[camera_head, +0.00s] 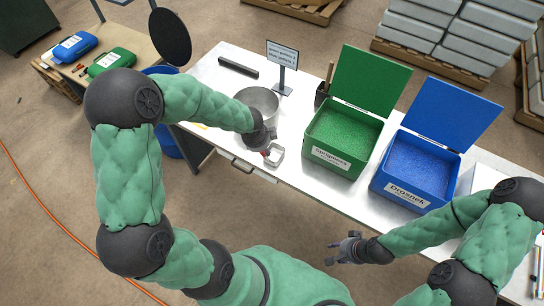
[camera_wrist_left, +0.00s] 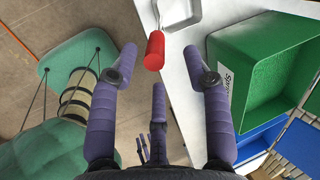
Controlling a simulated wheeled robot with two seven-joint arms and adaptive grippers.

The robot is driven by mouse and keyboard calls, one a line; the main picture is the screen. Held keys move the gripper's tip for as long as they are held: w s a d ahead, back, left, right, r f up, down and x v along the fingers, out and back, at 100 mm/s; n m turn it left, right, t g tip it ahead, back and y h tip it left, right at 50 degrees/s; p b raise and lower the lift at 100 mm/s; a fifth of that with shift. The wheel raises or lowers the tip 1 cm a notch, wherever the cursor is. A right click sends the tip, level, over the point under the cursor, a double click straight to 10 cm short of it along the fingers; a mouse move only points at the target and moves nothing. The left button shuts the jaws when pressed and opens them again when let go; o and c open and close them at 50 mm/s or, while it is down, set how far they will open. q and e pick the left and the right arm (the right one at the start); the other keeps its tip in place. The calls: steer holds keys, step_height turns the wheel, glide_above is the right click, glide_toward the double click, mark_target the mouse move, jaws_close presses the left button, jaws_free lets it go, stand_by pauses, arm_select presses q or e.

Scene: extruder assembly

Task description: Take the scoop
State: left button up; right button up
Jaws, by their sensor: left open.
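The scoop (camera_wrist_left: 154,50) has a red handle and a pale metal pan (camera_wrist_left: 178,12). In the left wrist view its handle points back toward my left gripper (camera_wrist_left: 160,62) and lies between the two spread fingertips in the picture. The fingers are open and hold nothing. In the head view the scoop's pan (camera_head: 276,155) shows at the front edge of the white table, beside my left gripper (camera_head: 267,145), which hides most of the handle. My right gripper (camera_head: 334,252) hangs in front of the table, empty, its fingers apart.
A metal pot (camera_head: 257,101) stands just behind the left gripper. A green box (camera_head: 335,155) of green granules and a blue box (camera_head: 400,188) of blue granules stand to the right with lids raised. A small sign (camera_head: 282,55) stands at the back.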

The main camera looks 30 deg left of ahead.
mark_target(262, 153)
arm_select(q)
steer(key=x, duration=0.2)
steer(key=b+x, duration=0.2)
steer(key=x, duration=0.1)
steer(key=shift+s+f, duration=0.2)
steer(key=shift+f, duration=0.3)
steer(key=shift+w+f, duration=0.2)
steer(key=shift+f, duration=0.05)
steer(key=shift+r, duration=0.1)
jaws_close()
